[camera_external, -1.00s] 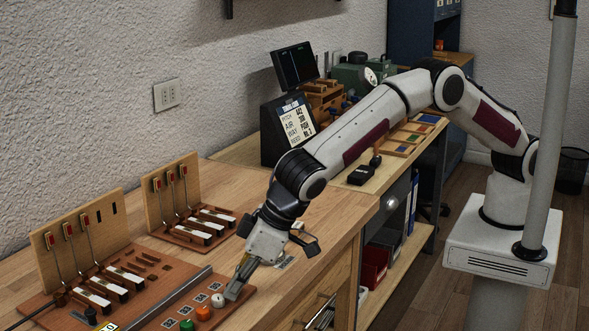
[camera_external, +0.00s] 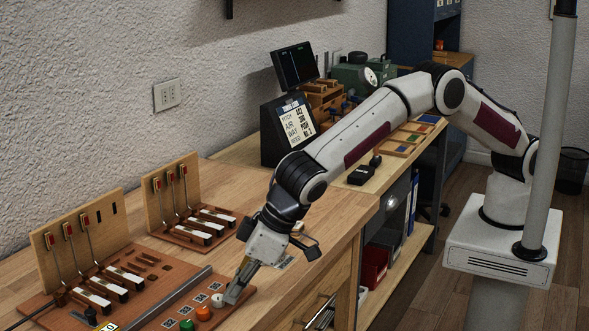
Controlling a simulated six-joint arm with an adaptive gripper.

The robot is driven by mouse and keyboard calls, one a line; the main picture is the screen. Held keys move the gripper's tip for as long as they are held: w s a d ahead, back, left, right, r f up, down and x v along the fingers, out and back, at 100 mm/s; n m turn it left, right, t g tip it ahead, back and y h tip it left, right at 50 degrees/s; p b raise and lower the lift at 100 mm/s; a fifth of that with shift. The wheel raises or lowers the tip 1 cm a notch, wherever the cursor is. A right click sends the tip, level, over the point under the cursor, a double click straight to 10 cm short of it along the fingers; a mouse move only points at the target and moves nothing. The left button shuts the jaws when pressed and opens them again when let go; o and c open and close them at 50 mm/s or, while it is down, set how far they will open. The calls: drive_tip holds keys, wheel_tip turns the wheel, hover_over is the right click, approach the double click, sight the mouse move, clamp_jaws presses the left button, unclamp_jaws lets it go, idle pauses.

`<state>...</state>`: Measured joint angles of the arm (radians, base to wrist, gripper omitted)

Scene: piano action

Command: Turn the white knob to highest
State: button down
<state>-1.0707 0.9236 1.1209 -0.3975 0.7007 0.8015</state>
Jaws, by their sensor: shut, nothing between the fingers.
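The white knob (camera_external: 217,300) sits on the brown board (camera_external: 152,320) at the front, last in a row with an orange knob (camera_external: 204,314) and a green knob (camera_external: 187,325). My gripper (camera_external: 231,298) is shut and empty. It points down at the right side of the white knob, at or very near it. I cannot tell whether the fingertips touch it. The knob's setting is too small to read. Small marked labels lie beside the knobs, near a metal rail.
Two wooden piano-action models (camera_external: 78,250) (camera_external: 186,205) stand to the left of my gripper. A metal rail (camera_external: 170,296) runs along the board. The bench top (camera_external: 315,262) right of my gripper is mostly clear, up to its front edge.

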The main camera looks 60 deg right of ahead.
drive_tip(key=shift+a, duration=0.2)
drive_tip(key=shift+s+d, duration=0.15)
drive_tip(key=shift+s, duration=0.25)
idle(0.6)
idle(0.3)
drive_tip(key=shift+r, duration=3)
drive_tip(key=shift+w+d+r, duration=0.4)
drive_tip(key=shift+d+r, duration=0.1)
drive_tip(key=shift+d, duration=0.2)
drive_tip(key=shift+f, duration=0.25)
drive_tip(key=shift+f, duration=3.25)
